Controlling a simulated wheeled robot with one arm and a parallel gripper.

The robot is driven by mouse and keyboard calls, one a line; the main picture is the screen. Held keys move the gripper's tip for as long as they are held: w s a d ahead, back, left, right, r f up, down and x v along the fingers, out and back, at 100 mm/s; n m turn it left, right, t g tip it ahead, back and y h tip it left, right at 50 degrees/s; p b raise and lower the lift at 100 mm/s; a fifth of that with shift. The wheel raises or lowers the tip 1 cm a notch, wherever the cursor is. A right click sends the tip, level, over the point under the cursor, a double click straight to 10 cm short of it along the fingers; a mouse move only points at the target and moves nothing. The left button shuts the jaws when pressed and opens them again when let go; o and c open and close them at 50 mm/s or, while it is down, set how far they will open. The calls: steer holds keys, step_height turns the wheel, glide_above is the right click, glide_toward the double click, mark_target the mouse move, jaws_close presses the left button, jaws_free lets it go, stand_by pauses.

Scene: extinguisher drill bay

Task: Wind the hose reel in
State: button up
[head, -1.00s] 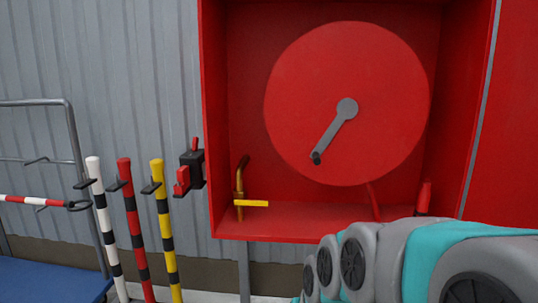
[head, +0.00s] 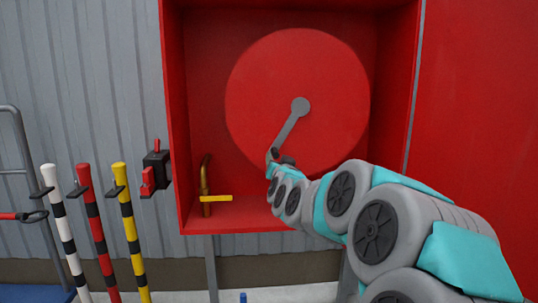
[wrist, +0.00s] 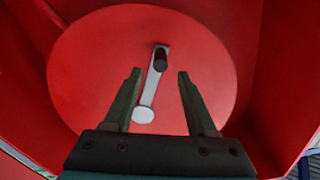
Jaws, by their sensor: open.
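The hose reel (head: 330,85) is a large red disc inside an open red cabinet. Its grey crank (head: 290,131) runs from the hub down and to the left, with a dark knob at its end. In the wrist view the reel (wrist: 85,70) fills the middle, and the dark crank knob (wrist: 160,60) points toward the camera. My gripper (wrist: 156,74) is open and empty, with its two fingers on either side of the crank in that view. The knob appears between and just beyond the fingertips; I cannot tell the gap in depth. In the head view my arm partly hides the gripper near the knob.
A brass valve with a yellow lever (head: 216,198) stands at the cabinet's lower left. A black and red switch box (head: 155,167) is on the wall left of the cabinet. Striped posts (head: 127,220) stand further left. The cabinet's side walls (head: 174,110) enclose the reel.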

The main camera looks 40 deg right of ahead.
mark_target(276, 155)
steer(key=x, duration=0.7)
steer(key=shift+w+p, duration=0.15)
steer(key=shift+p, duration=0.25)
jaws_close()
stand_by(1.1)
